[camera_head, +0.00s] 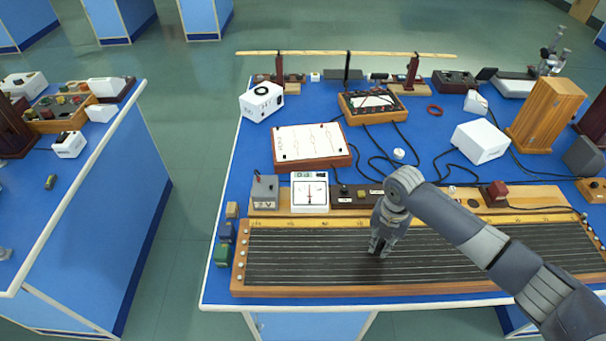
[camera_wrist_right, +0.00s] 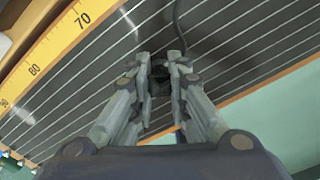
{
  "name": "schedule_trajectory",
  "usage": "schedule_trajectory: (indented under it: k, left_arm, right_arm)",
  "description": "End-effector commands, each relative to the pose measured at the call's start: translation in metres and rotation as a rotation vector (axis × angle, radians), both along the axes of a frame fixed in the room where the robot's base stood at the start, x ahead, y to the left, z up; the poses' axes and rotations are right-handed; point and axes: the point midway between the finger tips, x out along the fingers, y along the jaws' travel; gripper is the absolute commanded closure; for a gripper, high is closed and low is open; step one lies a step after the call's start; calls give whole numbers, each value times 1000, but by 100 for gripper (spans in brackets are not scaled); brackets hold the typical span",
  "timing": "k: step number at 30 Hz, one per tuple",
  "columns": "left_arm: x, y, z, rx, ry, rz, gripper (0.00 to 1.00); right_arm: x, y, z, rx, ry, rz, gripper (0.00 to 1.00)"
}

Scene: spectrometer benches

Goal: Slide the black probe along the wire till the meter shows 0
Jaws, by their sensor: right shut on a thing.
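My right gripper (camera_head: 380,252) reaches down over the dark wire board (camera_head: 300,276). Its fingers, also in the right wrist view (camera_wrist_right: 161,72), are shut on the black probe (camera_wrist_right: 160,84), which is mostly hidden between them. A dark cable (camera_wrist_right: 178,28) runs up from it. Several thin parallel wires (camera_head: 300,250) cross the board lengthwise; I cannot tell whether the probe touches one. The white-faced meter (camera_head: 310,190) stands behind the board's left part. Its needle looks near the middle, but the exact reading is too small to tell. My left gripper is not in view.
A yellow scale (camera_head: 320,221) runs along the board's back edge; the wrist view shows its marks 70 and 80 (camera_wrist_right: 58,45). Small coloured blocks (camera_head: 224,245) sit left of the board. Instrument boxes (camera_head: 312,144) and black cables lie behind. Another bench (camera_head: 90,210) stands at left.

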Motion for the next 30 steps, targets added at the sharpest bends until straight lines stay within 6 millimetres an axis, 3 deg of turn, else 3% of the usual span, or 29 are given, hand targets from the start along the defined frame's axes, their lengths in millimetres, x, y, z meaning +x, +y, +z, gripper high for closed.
schedule_trajectory:
  k: [5,6,9,20,25,30]
  left_arm:
    - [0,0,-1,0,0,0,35]
    - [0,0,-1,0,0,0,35]
    - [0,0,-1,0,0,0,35]
    - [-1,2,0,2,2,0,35]
    - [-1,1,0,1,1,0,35]
    - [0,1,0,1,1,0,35]
  right_arm:
    - [-6,0,-7,-2,15,2,100]
    - [-6,0,-7,-2,15,2,80]
    - [-5,0,-6,-2,13,2,61]
    - [-2,0,0,-1,5,1,61]
    - [0,0,22,0,1,0,61]
    - [-1,0,59,-1,2,2,61]
